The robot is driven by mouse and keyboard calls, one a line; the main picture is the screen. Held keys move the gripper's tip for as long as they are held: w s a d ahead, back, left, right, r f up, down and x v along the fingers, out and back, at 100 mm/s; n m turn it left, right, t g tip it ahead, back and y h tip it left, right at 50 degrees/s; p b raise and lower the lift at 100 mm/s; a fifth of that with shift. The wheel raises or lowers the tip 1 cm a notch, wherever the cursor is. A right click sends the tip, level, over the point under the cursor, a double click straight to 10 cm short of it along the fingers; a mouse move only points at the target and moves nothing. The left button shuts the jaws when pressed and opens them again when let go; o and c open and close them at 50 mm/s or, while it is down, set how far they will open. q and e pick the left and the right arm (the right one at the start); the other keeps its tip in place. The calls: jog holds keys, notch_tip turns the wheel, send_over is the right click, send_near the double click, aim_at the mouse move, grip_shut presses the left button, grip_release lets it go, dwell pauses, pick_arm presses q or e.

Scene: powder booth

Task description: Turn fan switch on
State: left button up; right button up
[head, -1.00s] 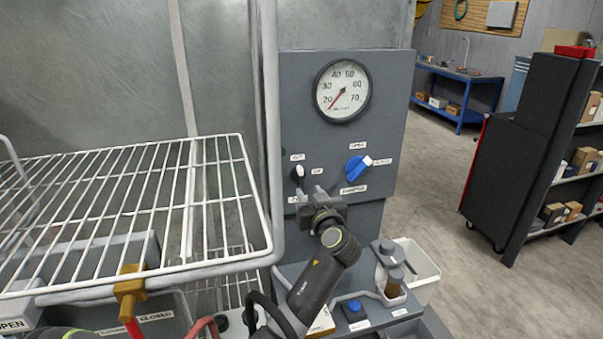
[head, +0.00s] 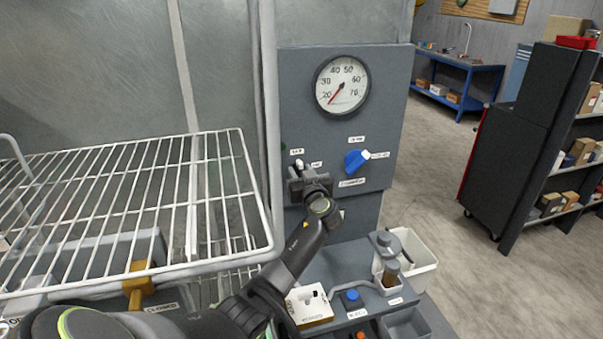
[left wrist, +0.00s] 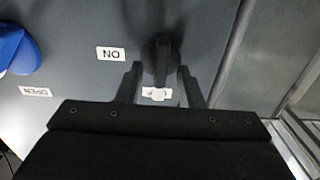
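The fan switch (head: 299,164) is a small toggle on the grey control panel (head: 290,85), below the round gauge and left of the blue knob. In the left wrist view, where the panel labels appear upside down, its dark body (left wrist: 162,52) shows near the middle. My left gripper (head: 308,177) is at the panel, just below and partly over the switch. In the left wrist view its two fingers (left wrist: 160,76) are apart, one on either side of the switch. I cannot tell whether either finger touches it. My right gripper is not in view.
A blue knob (head: 356,160) sits right of the switch, under the gauge (head: 341,86). A white wire rack (head: 120,205) is close on the left. Below the panel, a ledge holds a blue button (head: 352,297), a white box (head: 310,306) and a brown-filled jar (head: 391,272).

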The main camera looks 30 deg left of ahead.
pick_arm(q)
grip_shut()
